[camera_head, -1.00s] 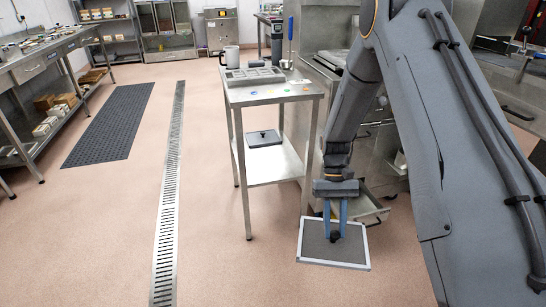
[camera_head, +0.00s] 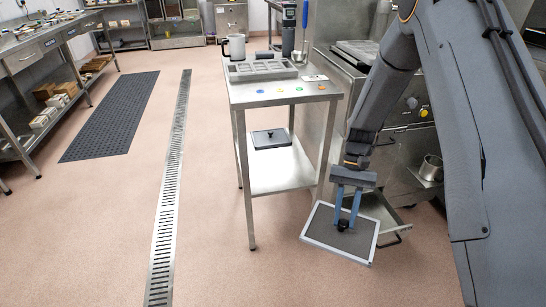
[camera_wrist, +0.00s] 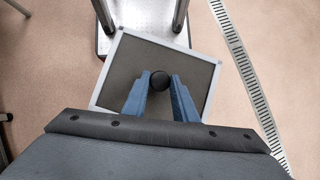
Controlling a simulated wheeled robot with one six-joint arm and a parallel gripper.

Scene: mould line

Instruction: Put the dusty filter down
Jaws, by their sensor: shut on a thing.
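The dusty filter (camera_head: 322,233) is a flat square panel with a grey-brown mesh face, a pale frame and a black knob in its middle. My gripper (camera_head: 346,222) is shut on the knob and holds the filter tilted above the floor, in front of the steel table's right side. In the wrist view the filter (camera_wrist: 120,72) lies below the blue fingers of my gripper (camera_wrist: 160,84), which close on the knob from both sides.
The steel table (camera_head: 290,98) carries a mould tray (camera_head: 262,68), a mug (camera_head: 234,46) and small coloured dots. Its lower shelf (camera_head: 285,172) holds a dark flat lidded item (camera_head: 270,138). An open drawer (camera_head: 385,215) is behind the filter. The floor by the drain (camera_head: 168,200) is clear.

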